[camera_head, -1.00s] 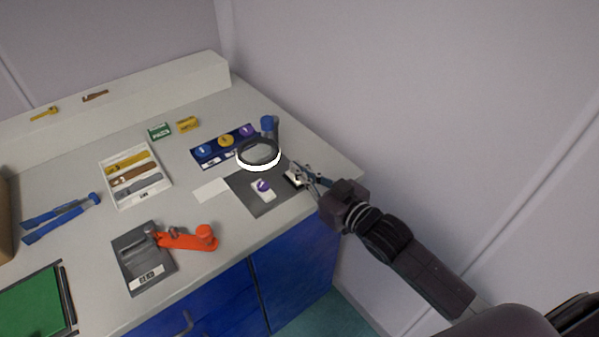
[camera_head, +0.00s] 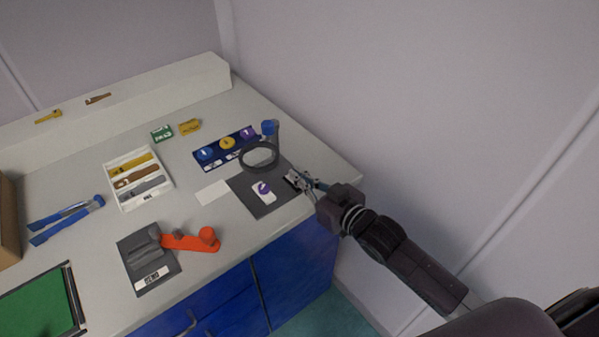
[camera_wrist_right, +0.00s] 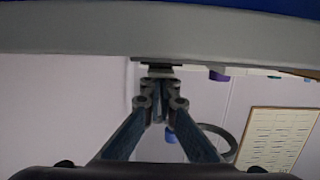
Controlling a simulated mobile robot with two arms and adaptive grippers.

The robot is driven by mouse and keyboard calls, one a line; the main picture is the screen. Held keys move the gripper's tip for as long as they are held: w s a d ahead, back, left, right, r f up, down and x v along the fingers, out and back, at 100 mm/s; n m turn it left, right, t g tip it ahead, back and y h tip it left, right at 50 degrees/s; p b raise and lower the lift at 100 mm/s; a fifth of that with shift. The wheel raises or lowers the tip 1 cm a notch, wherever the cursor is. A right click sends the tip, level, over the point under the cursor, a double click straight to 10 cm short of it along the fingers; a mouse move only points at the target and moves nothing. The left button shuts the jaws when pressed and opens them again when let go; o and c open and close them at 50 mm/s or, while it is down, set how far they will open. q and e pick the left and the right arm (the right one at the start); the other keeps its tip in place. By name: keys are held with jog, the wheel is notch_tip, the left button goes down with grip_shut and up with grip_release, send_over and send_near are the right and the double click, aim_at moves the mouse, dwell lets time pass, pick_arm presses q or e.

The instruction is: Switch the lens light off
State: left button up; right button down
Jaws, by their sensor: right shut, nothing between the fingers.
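The round magnifier lens (camera_head: 259,155) stands over the dark mat (camera_head: 266,201) at the right end of the bench, and its ring is dark. Its blue-topped post (camera_head: 270,129) is just behind it. The ring also shows in the right wrist view (camera_wrist_right: 222,141). My right gripper (camera_head: 294,180) is shut and empty, at the mat's right edge beside the lens base. In the right wrist view its fingertips (camera_wrist_right: 160,78) are together near a small dark part under the grey edge. The fingers hide any switch. My left gripper is not in view.
A white tray (camera_head: 138,178), a red-handled device (camera_head: 190,241) and blue tongs (camera_head: 66,219) are further left. The wall rises close on the right.

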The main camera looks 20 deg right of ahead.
jog(key=shift+w+a+r+p, duration=0.1)
jog(key=shift+w+r+p, duration=0.05)
jog(key=shift+r+p, duration=1.1)
jog(key=shift+w+r+p, duration=0.15)
jog(key=shift+r+p, duration=0.95)
jog(key=shift+p, duration=0.15)
jog(key=shift+s+d+f+b, duration=0.2)
jog(key=shift+s+b, duration=0.3)
jog(key=shift+s, duration=0.25)
jog(key=r+v, duration=0.2)
jog(key=v, duration=0.6)
jog(key=shift+b, duration=0.4)
